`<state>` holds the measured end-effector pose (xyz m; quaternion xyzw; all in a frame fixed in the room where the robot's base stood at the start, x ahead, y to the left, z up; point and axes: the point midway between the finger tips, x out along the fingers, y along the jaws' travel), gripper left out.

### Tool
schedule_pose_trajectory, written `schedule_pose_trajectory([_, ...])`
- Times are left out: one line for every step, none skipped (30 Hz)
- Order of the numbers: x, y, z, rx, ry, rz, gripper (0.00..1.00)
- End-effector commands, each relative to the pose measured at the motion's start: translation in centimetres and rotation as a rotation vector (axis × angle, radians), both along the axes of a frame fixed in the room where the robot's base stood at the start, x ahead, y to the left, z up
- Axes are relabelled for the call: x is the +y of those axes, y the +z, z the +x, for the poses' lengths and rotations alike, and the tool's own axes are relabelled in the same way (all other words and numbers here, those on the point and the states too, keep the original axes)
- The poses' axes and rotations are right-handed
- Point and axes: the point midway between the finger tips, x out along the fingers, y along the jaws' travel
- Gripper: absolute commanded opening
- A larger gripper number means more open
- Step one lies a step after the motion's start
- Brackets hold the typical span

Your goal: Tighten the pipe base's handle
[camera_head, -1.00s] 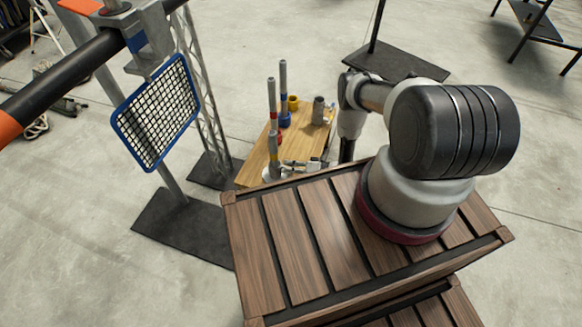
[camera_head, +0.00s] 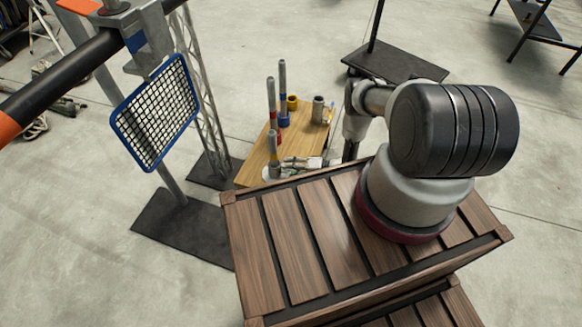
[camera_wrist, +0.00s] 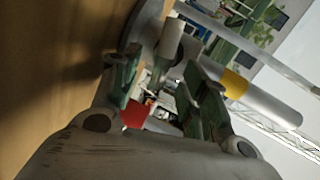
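The pipe base (camera_head: 270,173) is a small pale foot at the near left of the wooden table in the head view, with a short grey pipe (camera_head: 273,143) standing in it. My gripper (camera_head: 292,163) is low over the tabletop, just right of this pipe. In the wrist view my gripper (camera_wrist: 162,88) has its two green-grey fingers apart. A pale cylindrical part (camera_wrist: 169,40), possibly the handle, shows between and beyond the fingertips; contact cannot be told. A grey pipe with a yellow band (camera_wrist: 235,84) lies right of the fingers in that view.
Taller pipes stand on red (camera_head: 271,131) and blue (camera_head: 285,120) bases behind, near a yellow ring (camera_head: 292,102) and a grey cylinder (camera_head: 318,108). The wooden table (camera_head: 253,165) has bare room in front of them. A blue-framed mesh panel (camera_head: 155,112) hangs at left.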

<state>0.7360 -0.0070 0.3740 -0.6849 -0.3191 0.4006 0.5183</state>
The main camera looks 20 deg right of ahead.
Motion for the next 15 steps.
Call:
schedule_pose_trajectory([0.0, 0.0, 0.0, 0.0, 0.0, 0.0, 0.44])
schedule_pose_trajectory([0.0, 0.0, 0.0, 0.0, 0.0, 0.0, 0.44])
schedule_pose_trajectory([0.0, 0.0, 0.0, 0.0, 0.0, 0.0, 0.44])
schedule_pose_trajectory([0.0, 0.0, 0.0, 0.0, 0.0, 0.0, 0.44])
schedule_pose_trajectory([0.0, 0.0, 0.0, 0.0, 0.0, 0.0, 0.44])
schedule_pose_trajectory([-0.2, 0.0, -0.1, 0.0, -0.001, -0.001, 0.44])
schedule_pose_trajectory([-0.4, 0.1, -0.2, 0.0, -0.002, -0.001, 0.44])
schedule_pose_trajectory([-0.6, 0.1, -0.2, 0.0, -0.003, -0.001, 0.44])
schedule_pose_trajectory([-1.1, 0.2, -0.4, -0.001, -0.004, -0.001, 0.44])
schedule_pose_trajectory([-1.5, 0.3, -0.7, 0.0, -0.004, 0.0, 0.44])
schedule_pose_trajectory([-2.0, 0.4, -0.9, 0.001, -0.006, 0.0, 0.44])
schedule_pose_trajectory([-2.6, 0.6, -1.3, 0.001, -0.007, 0.001, 0.44])
schedule_pose_trajectory([-3.2, 0.7, -1.6, 0.002, -0.008, 0.0, 0.44])
schedule_pose_trajectory([-3.8, 0.9, -1.9, 0.002, -0.008, 0.0, 0.44])
schedule_pose_trajectory([-4.6, 1.1, -2.4, 0.0, -0.007, -0.001, 0.44])
